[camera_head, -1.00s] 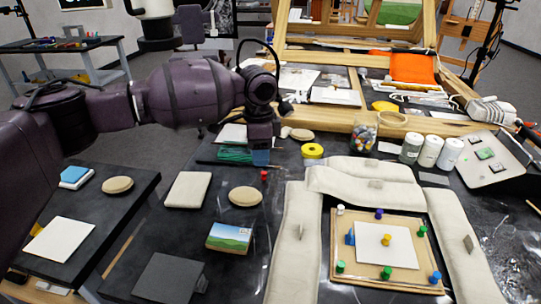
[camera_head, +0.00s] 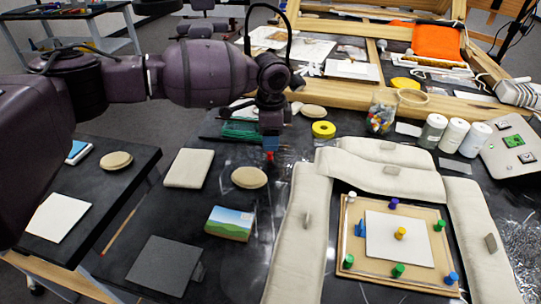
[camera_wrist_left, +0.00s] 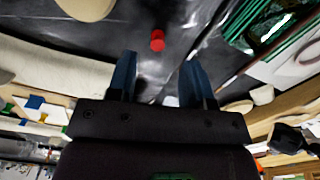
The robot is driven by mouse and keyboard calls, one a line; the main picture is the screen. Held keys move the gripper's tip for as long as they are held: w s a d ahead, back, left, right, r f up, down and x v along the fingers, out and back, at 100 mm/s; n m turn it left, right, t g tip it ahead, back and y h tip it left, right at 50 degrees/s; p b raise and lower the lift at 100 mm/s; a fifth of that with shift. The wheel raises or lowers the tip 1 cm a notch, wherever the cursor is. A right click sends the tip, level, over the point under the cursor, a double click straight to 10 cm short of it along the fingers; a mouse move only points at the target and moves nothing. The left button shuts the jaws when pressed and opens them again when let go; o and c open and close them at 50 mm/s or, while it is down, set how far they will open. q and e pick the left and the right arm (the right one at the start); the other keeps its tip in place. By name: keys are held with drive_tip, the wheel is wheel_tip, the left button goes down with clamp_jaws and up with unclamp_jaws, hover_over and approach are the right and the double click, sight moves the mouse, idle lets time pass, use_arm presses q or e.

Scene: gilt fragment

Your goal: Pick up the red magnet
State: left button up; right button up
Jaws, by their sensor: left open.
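The small red magnet (camera_head: 270,157) is on the black tabletop (camera_head: 215,262) in the head view, just below the tips of my left gripper (camera_head: 271,144). In the left wrist view the red magnet (camera_wrist_left: 158,40) shows as a short red cylinder beyond the gap between the two blue fingers of my left gripper (camera_wrist_left: 156,68). The fingers are apart with nothing between them. The head view does not show clearly how much height is left between fingertips and magnet. My right gripper is not in view.
Near the magnet are a square beige pad (camera_head: 188,168), a round beige disc (camera_head: 249,177), a yellow tape roll (camera_head: 323,130) and green items (camera_head: 240,131). Cream padded cushions (camera_head: 300,225) surround a pinned board (camera_head: 350,262) at right.

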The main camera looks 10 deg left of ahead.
sight(270, 156)
use_arm(q)
wheel_tip(270, 156, down, 4)
drive_tip(key=shift+s+f+b, duration=0.1)
drive_tip(key=shift+f+b, duration=0.05)
drive_tip(key=shift+b, duration=0.2)
clamp_jaws()
